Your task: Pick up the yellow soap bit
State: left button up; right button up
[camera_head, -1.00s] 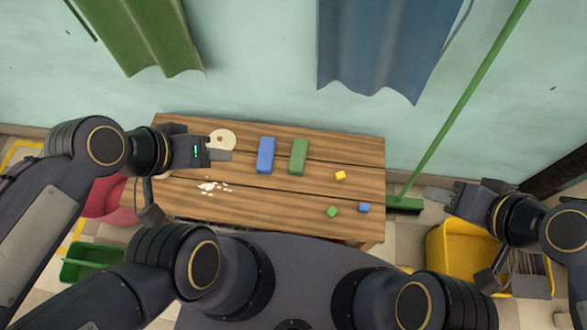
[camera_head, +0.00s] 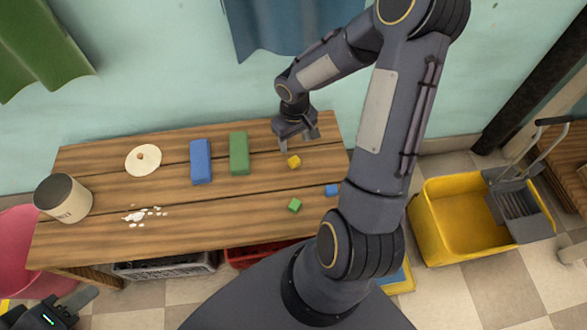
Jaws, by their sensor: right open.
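The yellow soap bit (camera_head: 294,161) lies on the wooden table (camera_head: 100,246), right of the tall green block. My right gripper (camera_head: 299,144) is open just behind and above it, its fingers pointing down toward the table. The fingers look apart from the bit, though the exact gap is hard to tell. My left gripper (camera_head: 75,300) is at the bottom left corner, low in front of the table and only partly in view; its jaw opening is not clear.
A blue block (camera_head: 201,161), green block (camera_head: 239,153), green bit (camera_head: 294,205) and blue bit (camera_head: 332,190) lie on the table. A white disc (camera_head: 143,160), white crumbs (camera_head: 145,214) and a cup (camera_head: 63,198) are at left. A yellow mop bucket (camera_head: 460,215) stands right.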

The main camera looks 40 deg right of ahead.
aim_at(293, 159)
jog(key=f+b, duration=0.1)
jog(key=f, duration=0.4)
jog(key=f+b, duration=0.1)
jog(key=f, duration=0.2)
jog(key=shift+a+b, duration=0.25)
jog(key=shift+b, duration=0.1)
jog(key=shift+r, duration=0.1)
jog(key=c, duration=1)
jog(key=shift+r, duration=0.1)
